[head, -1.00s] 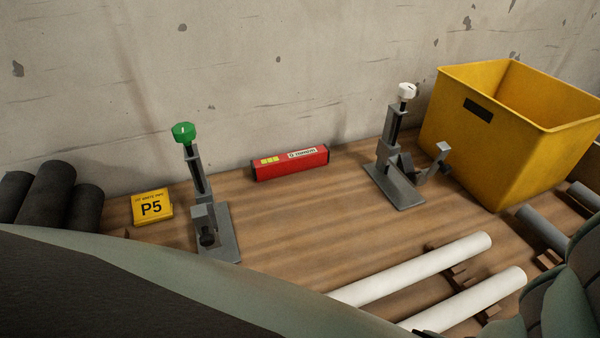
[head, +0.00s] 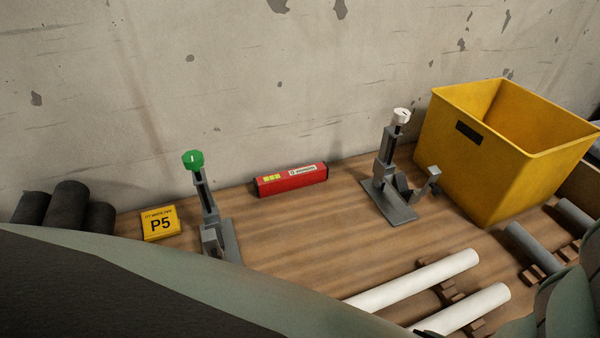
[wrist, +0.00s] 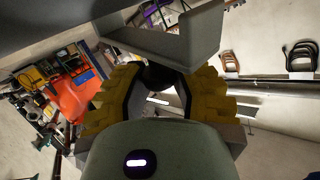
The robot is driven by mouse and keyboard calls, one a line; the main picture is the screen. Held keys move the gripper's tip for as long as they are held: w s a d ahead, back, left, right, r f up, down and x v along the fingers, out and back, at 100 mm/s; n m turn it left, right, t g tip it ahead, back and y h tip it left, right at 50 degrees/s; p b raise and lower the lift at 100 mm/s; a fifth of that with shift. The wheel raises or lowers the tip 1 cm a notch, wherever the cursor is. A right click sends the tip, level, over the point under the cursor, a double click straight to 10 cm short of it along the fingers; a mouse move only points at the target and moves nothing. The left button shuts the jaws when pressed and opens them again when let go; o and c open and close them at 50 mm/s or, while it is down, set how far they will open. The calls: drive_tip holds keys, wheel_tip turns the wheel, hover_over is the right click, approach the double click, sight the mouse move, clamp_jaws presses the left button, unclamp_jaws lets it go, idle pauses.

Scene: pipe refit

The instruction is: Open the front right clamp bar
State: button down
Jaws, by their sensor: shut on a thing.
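In the wrist view my gripper (wrist: 157,92) has its yellow pads closed around a dark part. A grey angled metal piece (wrist: 165,42) lies just beyond the pads. It looks like the clamp bar, but which clamp it belongs to cannot be seen. In the head view a clamp with a green knob (head: 207,205) stands at left, its lower part partly hidden by my arm. A clamp with a white knob (head: 392,165) stands at right, with its bar (head: 430,183) swung out to the side. My gripper does not show in the head view.
A yellow bin (head: 480,165) stands at the right. White pipes (head: 425,280) lie in front. My arm hides the near part of the bench.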

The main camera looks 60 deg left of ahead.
drive_tip(key=shift+s+d+r+m+y+p, duration=0.15)
drive_tip(key=shift+d+r+m+y+p, duration=0.2)
drive_tip(key=shift+d+y+p, duration=0.2)
drive_tip(key=shift+s+d+r+m+y+p, duration=0.1)
drive_tip(key=shift+d+r+m+y+p, duration=0.15)
drive_tip(key=shift+d+m+y+p, duration=0.25)
drive_tip(key=shift+s+d+f+m+y, duration=0.15)
drive_tip(key=shift+d+m+y, duration=0.4)
drive_tip(key=shift+d+y, duration=0.45)
drive_tip(key=d+f+m+y+b, duration=0.1)
drive_tip(key=y+b, duration=0.1)
drive_tip(key=b, duration=0.1)
drive_tip(key=s+d+f+m+y+b, duration=0.1)
drive_tip(key=d+y+b, duration=0.1)
drive_tip(key=b, duration=0.1)
drive_tip(key=d+f+m+y+b, duration=0.1)
drive_tip(key=d+y+b, duration=0.1)
drive_tip(key=y+b, duration=0.1)
drive_tip(key=shift+s+m+t, duration=0.2)
drive_tip(key=shift+m+t, duration=0.2)
drive_tip(key=shift+b, duration=0.3)
drive_tip(key=c, duration=0.8)
unclamp_jaws()
drive_tip(key=shift+o, duration=0.2)
